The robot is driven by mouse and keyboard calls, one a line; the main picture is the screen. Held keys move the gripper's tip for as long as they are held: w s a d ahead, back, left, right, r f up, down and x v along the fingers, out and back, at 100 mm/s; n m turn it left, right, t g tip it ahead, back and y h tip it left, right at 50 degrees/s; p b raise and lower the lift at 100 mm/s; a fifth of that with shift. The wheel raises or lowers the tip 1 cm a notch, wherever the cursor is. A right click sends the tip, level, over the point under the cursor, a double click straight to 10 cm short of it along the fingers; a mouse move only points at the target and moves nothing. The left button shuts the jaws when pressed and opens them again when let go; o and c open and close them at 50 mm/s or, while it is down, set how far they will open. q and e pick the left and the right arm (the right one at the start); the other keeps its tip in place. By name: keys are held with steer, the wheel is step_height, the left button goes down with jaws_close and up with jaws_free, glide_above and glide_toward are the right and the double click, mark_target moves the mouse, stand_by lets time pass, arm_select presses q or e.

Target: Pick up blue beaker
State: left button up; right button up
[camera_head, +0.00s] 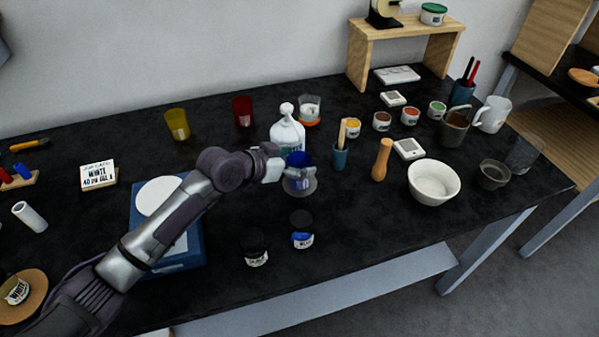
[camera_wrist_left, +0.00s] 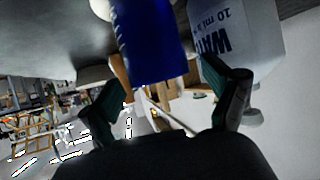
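The blue beaker (camera_head: 299,160) stands upright near the middle of the dark table, on a round grey disc (camera_head: 300,190). My left gripper (camera_head: 280,168) comes in from the left, low beside the beaker. In the left wrist view the blue beaker (camera_wrist_left: 148,40) shows upside down, ahead of and between the two spread fingers of the left gripper (camera_wrist_left: 158,75). The fingers look open; I cannot tell whether either one touches the beaker. My right gripper is not in view.
A white labelled jug (camera_head: 287,133) stands just behind the beaker, and also shows close in the wrist view (camera_wrist_left: 240,40). A blue-grey cup with a brush (camera_head: 340,158) is close on the right. Two dark jars (camera_head: 302,228) (camera_head: 254,247) stand in front.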

arm_select(q)
steer(key=c, duration=1.4)
steer(key=shift+r, duration=0.1)
steer(key=shift+r, duration=0.35)
steer(key=shift+a+r+b, duration=0.15)
steer(key=shift+b, duration=0.2)
steer(key=s+a, duration=0.2)
steer(key=a, duration=0.1)
steer(key=s+a+b, duration=0.1)
steer(key=s+a, duration=0.1)
steer(key=s, duration=0.1)
steer(key=shift+a, duration=0.4)
step_height(320, 180, up, 14)
steer(key=shift+s+f+b, duration=0.1)
steer(key=shift+f+b, duration=0.05)
steer(key=shift+b, duration=0.25)
